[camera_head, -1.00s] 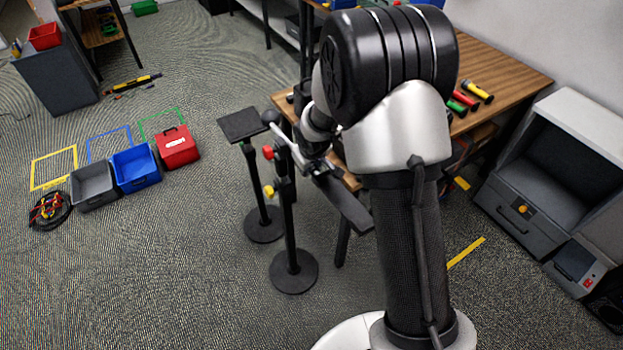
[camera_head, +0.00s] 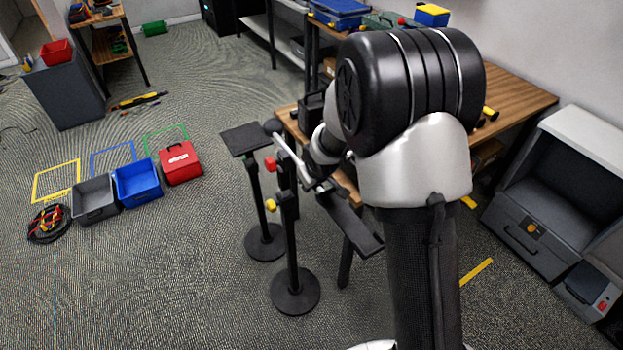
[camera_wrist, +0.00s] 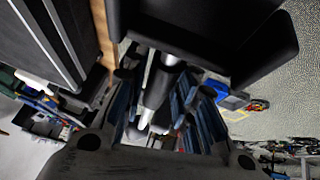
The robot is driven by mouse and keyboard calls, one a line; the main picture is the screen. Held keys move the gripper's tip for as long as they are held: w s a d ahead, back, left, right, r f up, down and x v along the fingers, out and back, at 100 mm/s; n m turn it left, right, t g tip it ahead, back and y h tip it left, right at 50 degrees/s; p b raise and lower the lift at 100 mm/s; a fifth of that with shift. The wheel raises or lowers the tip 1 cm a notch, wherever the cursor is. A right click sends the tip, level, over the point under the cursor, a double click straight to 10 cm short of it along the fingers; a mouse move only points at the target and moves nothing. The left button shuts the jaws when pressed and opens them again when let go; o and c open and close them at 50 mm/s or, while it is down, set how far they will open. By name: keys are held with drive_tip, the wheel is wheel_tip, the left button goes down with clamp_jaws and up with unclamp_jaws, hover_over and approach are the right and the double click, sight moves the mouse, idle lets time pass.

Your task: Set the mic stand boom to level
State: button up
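The mic stand (camera_head: 291,235) is a black upright pole on a round base, with a red knob and a yellow knob on its left side. Its boom, a pale thin bar (camera_head: 289,153), slants at the top, with a dark round end at the upper left. My gripper (camera_head: 318,184) is at the boom's lower right end. In the wrist view the fingers of my gripper (camera_wrist: 163,112) lie on both sides of a silver and black bar (camera_wrist: 150,75). Whether they press on it is too dark to tell.
A second stand with a flat square top (camera_head: 246,139) is close behind the mic stand. A wooden table (camera_head: 525,98) is behind my arm. Grey (camera_head: 95,213) and blue (camera_head: 137,194) bins and a red box (camera_head: 181,172) sit at left.

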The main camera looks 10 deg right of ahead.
drive_tip(key=shift+o, duration=1.3)
drive_tip(key=v, duration=1.2)
drive_tip(key=s+r+m, duration=0.1)
drive_tip(key=s+r, duration=0.2)
drive_tip(key=s, duration=0.6)
drive_tip(key=s+r+m+g, duration=0.1)
drive_tip(key=s+r, duration=0.3)
drive_tip(key=s, duration=0.6)
drive_tip(key=s+r+m+g, duration=0.1)
drive_tip(key=s+r+m, duration=0.1)
drive_tip(key=s, duration=0.8)
drive_tip(key=shift+s+d+r, duration=0.15)
drive_tip(key=shift+s+r, duration=0.05)
drive_tip(key=shift+r, duration=0.5)
